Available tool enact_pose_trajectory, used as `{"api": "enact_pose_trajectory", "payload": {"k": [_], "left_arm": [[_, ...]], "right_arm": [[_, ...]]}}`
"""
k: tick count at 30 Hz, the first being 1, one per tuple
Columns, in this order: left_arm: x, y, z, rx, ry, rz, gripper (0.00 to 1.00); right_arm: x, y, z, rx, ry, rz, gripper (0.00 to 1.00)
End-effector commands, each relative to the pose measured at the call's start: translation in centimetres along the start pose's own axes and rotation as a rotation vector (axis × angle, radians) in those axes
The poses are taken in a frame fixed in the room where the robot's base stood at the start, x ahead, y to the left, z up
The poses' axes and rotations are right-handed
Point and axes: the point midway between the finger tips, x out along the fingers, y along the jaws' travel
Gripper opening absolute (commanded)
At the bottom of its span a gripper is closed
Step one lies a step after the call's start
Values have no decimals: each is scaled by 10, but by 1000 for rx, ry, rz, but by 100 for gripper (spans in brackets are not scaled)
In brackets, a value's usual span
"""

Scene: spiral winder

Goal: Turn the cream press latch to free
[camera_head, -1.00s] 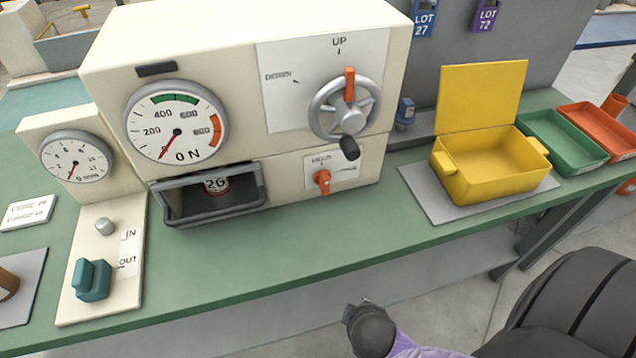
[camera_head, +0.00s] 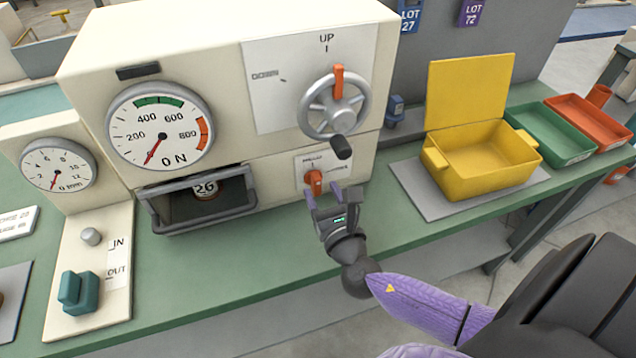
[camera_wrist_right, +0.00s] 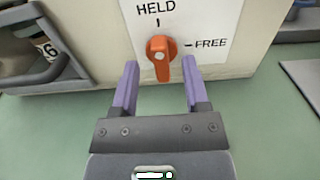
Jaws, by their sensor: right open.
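The cream press (camera_head: 230,50) stands on the green bench. Its orange latch (camera_head: 314,182) sits on a small white plate low on the front, at the right. In the right wrist view the latch (camera_wrist_right: 161,55) is upright, its round end below the "HELD" mark; "FREE" is printed to its right. My right gripper (camera_head: 323,193) is in front of the latch, open, with purple fingers. In the right wrist view the fingertips (camera_wrist_right: 160,66) lie left and right of the latch, apart from it. My left gripper is not in view.
A grey handwheel (camera_head: 335,105) with a dark knob juts out above the latch. A grey drawer (camera_head: 200,200) holding a can marked 26 sticks out at left. A yellow box (camera_head: 485,160) stands at right. The bench front is clear.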

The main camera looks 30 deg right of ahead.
Motion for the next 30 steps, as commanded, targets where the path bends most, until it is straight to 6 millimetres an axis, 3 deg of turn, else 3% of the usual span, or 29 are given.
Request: {"api": "enact_pose_trajectory", "payload": {"k": [6, 15, 24, 30], "left_arm": [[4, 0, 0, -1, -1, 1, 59], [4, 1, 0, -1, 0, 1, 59], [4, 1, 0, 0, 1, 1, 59], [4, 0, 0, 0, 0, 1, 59]], "right_arm": [[26, 0, 0, 2, 0, -1, 59], [29, 0, 0, 3, 1, -1, 59], [28, 0, 0, 4, 1, -1, 0], [28, 0, 0, 4, 1, -1, 0]]}}
